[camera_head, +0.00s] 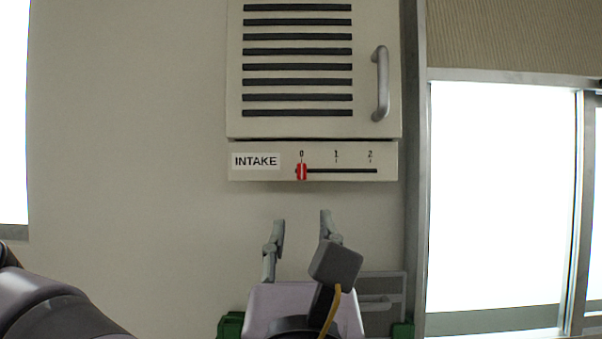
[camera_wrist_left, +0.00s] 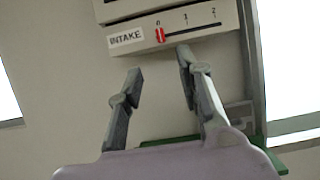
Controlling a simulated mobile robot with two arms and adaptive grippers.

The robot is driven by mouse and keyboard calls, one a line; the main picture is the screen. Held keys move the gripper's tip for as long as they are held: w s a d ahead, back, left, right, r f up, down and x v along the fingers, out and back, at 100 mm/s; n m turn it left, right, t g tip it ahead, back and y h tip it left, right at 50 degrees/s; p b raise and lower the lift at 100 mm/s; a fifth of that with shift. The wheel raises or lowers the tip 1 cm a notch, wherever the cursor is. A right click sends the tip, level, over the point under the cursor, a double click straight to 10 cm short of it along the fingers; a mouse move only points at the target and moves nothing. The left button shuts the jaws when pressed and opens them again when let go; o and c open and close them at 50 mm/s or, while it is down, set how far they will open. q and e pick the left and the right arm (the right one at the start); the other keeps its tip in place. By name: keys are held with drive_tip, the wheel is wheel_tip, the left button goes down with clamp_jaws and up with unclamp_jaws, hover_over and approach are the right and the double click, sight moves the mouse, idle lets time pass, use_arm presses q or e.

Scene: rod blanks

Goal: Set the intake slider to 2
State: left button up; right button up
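The red intake slider knob (camera_head: 301,172) sits at the 0 mark, at the left end of a dark slot (camera_head: 345,171) marked 0, 1 and 2. The slot is on a cream panel (camera_head: 215,168) labelled INTAKE. The knob also shows in the left wrist view (camera_wrist_left: 160,34). My left gripper (camera_head: 302,218) is open and empty, below the panel and apart from the knob. In the left wrist view its fingers (camera_wrist_left: 160,60) point up towards the panel. My right gripper is in neither view.
A cream vented cabinet door (camera_head: 300,80) with a grey vertical handle (camera_head: 381,84) is directly above the panel. A grey frame post (camera_head: 413,200) and a bright window (camera_head: 500,190) are to the right. Green parts (camera_head: 231,325) show low behind my gripper. The wall to the left is bare.

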sight(302, 170)
use_arm(q)
drive_tip(key=p+x, duration=0.8)
drive_tip(key=x, duration=0.8)
drive_tip(key=shift+w+r, duration=0.25)
drive_tip(key=shift+w, duration=0.45)
drive_tip(key=shift+c, duration=0.5)
drive_tip(key=c, duration=0.6)
clamp_jaws()
